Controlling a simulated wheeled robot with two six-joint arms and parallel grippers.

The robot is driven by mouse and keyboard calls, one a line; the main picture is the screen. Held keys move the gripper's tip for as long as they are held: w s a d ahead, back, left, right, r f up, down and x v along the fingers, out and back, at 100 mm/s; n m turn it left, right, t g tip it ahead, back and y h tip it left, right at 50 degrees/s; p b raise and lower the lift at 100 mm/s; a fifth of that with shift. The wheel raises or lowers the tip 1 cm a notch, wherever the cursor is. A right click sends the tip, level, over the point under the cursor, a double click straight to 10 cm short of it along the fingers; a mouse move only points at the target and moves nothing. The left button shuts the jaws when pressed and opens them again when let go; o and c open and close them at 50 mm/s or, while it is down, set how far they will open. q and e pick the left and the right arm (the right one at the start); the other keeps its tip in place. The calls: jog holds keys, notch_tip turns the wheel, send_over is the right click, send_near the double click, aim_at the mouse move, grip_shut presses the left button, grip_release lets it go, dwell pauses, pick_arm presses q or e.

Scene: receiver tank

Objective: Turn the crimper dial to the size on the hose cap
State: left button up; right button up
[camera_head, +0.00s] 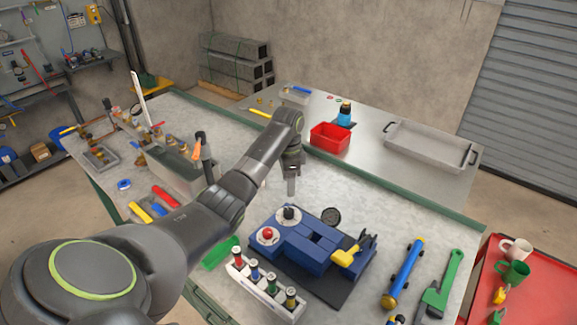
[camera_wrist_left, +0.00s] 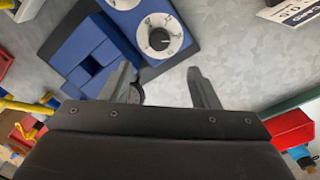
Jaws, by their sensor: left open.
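The blue crimper (camera_head: 312,246) stands on the near bench, with a black knob (camera_head: 289,213) on a pale dial and a red button on a white disc (camera_head: 267,235) beside it. In the left wrist view the white dial (camera_wrist_left: 176,43) shows marks around its knob; I cannot read them. My left gripper (camera_head: 291,186) hangs above the bench just behind the dial. Its fingers (camera_wrist_left: 165,85) are apart, empty and clear of the dial. My right gripper is not in view.
A rack of several small bottle-like pieces (camera_head: 264,288) stands in front of the crimper. A red bin (camera_head: 330,136) and a grey tray (camera_head: 430,147) are on the rear bench. The bench behind the crimper is mostly clear.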

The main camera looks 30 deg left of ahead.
pick_arm(q)
notch_tip(320, 180, up, 6)
jog(key=shift+r, duration=0.15)
dwell(0.6)
